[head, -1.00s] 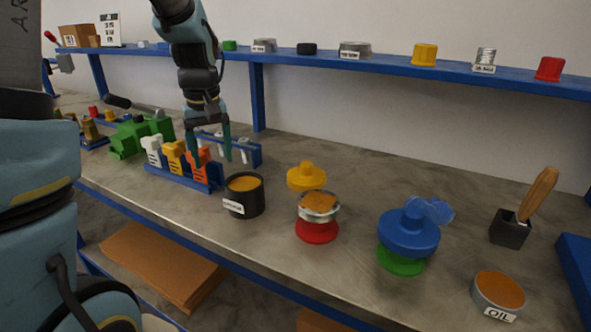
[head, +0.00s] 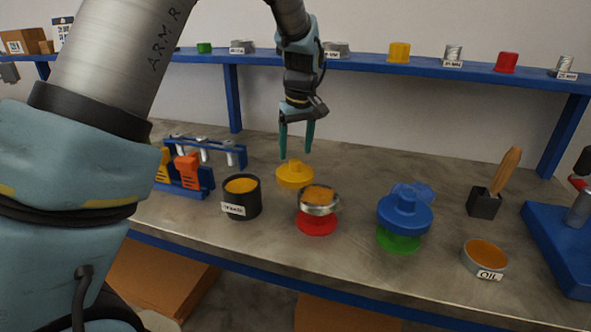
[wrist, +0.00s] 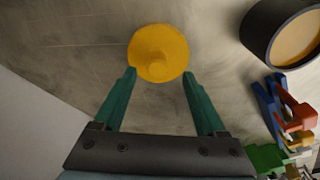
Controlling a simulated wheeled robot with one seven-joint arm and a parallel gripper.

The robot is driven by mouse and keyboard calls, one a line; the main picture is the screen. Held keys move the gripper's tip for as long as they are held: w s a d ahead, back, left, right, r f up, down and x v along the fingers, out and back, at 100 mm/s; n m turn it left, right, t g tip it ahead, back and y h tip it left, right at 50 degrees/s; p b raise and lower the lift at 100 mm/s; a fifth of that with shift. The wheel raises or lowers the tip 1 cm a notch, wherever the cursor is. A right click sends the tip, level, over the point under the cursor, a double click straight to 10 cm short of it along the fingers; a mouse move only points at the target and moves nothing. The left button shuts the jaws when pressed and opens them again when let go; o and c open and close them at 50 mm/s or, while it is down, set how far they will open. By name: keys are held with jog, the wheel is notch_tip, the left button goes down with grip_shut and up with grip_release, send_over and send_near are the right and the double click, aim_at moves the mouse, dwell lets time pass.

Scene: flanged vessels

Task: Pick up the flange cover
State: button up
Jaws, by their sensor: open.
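The yellow flange cover (head: 295,175), a round disc with a knob on top, lies on the workbench behind the vessel with the red base (head: 317,223). That vessel has a silver flanged rim and an orange-brown top surface, with no cover on it. My gripper (head: 295,150) points down above the yellow cover, open and empty. In the wrist view the cover (wrist: 158,47) shows just beyond and between the two green fingertips (wrist: 160,76). A blue cover (head: 404,212) with a knob sits on a green vessel (head: 398,240) to the right.
A black pot (head: 242,198) stands left of the red vessel, near a blue rack (head: 228,153). An oil tin (head: 484,258) and a brush holder (head: 484,203) stand at right. A blue shelf (head: 370,67) runs along the wall behind my gripper. The bench around the cover is mostly clear.

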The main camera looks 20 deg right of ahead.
aim_at(295, 160)
jog(key=f, duration=0.2)
jog(key=w+f+p, duration=0.1)
jog(key=f, duration=0.2)
jog(key=shift+d, duration=0.15)
jog(key=shift+c, duration=0.4)
jog(key=shift+r, duration=0.1)
grip_shut()
